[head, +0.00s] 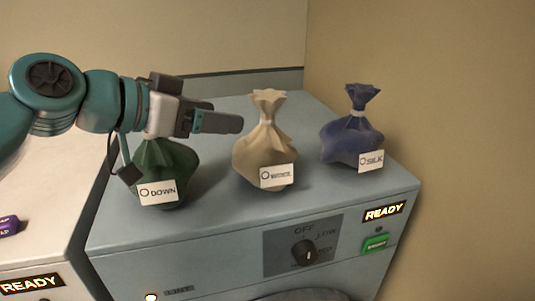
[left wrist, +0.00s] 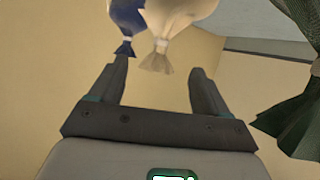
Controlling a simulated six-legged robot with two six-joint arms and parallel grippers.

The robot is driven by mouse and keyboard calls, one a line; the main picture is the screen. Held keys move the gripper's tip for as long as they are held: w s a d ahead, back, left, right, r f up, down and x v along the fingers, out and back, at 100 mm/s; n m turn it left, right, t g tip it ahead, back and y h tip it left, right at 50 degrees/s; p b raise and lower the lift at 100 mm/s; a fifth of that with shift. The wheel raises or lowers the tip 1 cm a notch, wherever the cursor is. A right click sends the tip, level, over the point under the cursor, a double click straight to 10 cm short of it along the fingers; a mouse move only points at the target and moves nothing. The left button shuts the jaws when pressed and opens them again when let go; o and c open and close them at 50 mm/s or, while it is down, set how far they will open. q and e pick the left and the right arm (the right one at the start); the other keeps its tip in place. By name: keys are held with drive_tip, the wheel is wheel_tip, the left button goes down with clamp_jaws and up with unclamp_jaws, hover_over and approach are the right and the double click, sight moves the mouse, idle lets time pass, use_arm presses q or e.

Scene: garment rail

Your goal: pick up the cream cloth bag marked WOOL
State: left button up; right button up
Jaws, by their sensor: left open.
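The cream cloth bag (head: 262,150) stands upright on top of the grey machine, between two other bags. Its neck is tied with a pale band, and its white tag is too blurred to read surely. My left gripper (head: 238,124) comes in level from the left, its fingertips just left of the cream bag's neck. In the left wrist view the gripper is open and empty, and the cream bag's gathered top (left wrist: 158,60) shows between and beyond the fingertips. I cannot tell if they touch. My right gripper is not in view.
A green bag tagged DOWN (head: 165,165) stands under my left gripper. A dark blue bag tagged SILK (head: 350,138) stands to the right. The grey machine (head: 220,225) has a dial and a READY sign in front. Walls close off the back and right.

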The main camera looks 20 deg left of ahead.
sight(264, 122)
use_arm(q)
drive_tip(key=x, duration=0.4)
drive_tip(key=a+p+x, duration=0.1)
drive_tip(key=x, duration=0.2)
drive_tip(key=shift+w+f, duration=0.1)
drive_tip(key=shift+w, duration=0.3)
drive_tip(key=shift+s+d, duration=0.1)
drive_tip(key=shift+d, duration=0.05)
drive_tip(key=shift+d+p, duration=0.4)
drive_tip(key=shift+d, duration=0.2)
drive_tip(key=x, duration=0.2)
drive_tip(key=a+p+x, duration=0.1)
drive_tip(key=x, duration=0.2)
drive_tip(key=shift+w+d+f, duration=0.1)
drive_tip(key=shift+w+f, duration=0.05)
drive_tip(key=shift+w, duration=0.1)
drive_tip(key=shift+d, duration=0.1)
drive_tip(key=shift+s+d, duration=0.1)
drive_tip(key=shift+s, duration=0.3)
drive_tip(key=shift+w+f, duration=0.1)
drive_tip(key=shift+w, duration=0.3)
drive_tip(key=c, duration=1.3)
drive_tip(key=shift+s, duration=0.2)
clamp_jaws()
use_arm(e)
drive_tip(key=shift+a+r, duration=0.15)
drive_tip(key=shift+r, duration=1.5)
